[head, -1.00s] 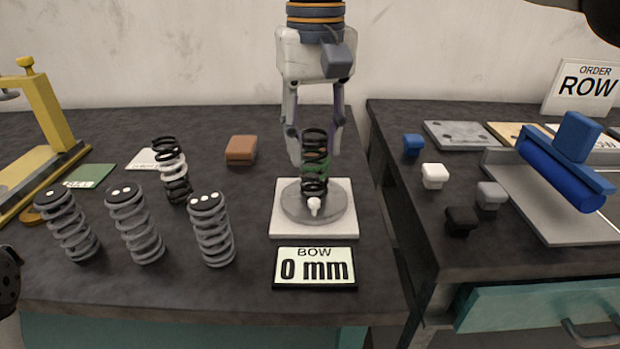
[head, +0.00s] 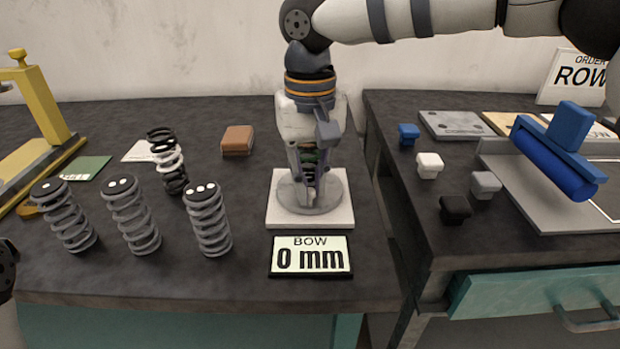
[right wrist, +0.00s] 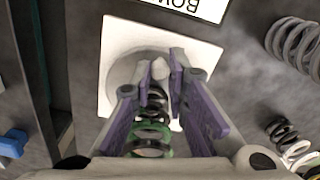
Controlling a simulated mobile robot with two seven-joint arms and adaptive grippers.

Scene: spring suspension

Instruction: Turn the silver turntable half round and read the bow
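The silver turntable (head: 338,190) is a round disc on a white square base (head: 283,217). A black spring with a green band (right wrist: 150,133) stands on it, largely behind my fingers in the head view. My right gripper (head: 312,192) is low over the disc, its fingers on either side of the spring. In the right wrist view a white knob (right wrist: 160,69) at the disc's edge lies between the fingertips (right wrist: 161,76); I cannot tell whether they press on it. The bow display (head: 310,257) in front reads 0 mm. My left gripper is not in view.
Three grey springs (head: 131,217) with dotted tops and a black-and-white spring (head: 168,160) stand to the left. A brown block (head: 237,140) lies behind. On the right table are small blocks (head: 429,165) and a blue roller (head: 555,160). A gap separates the tables.

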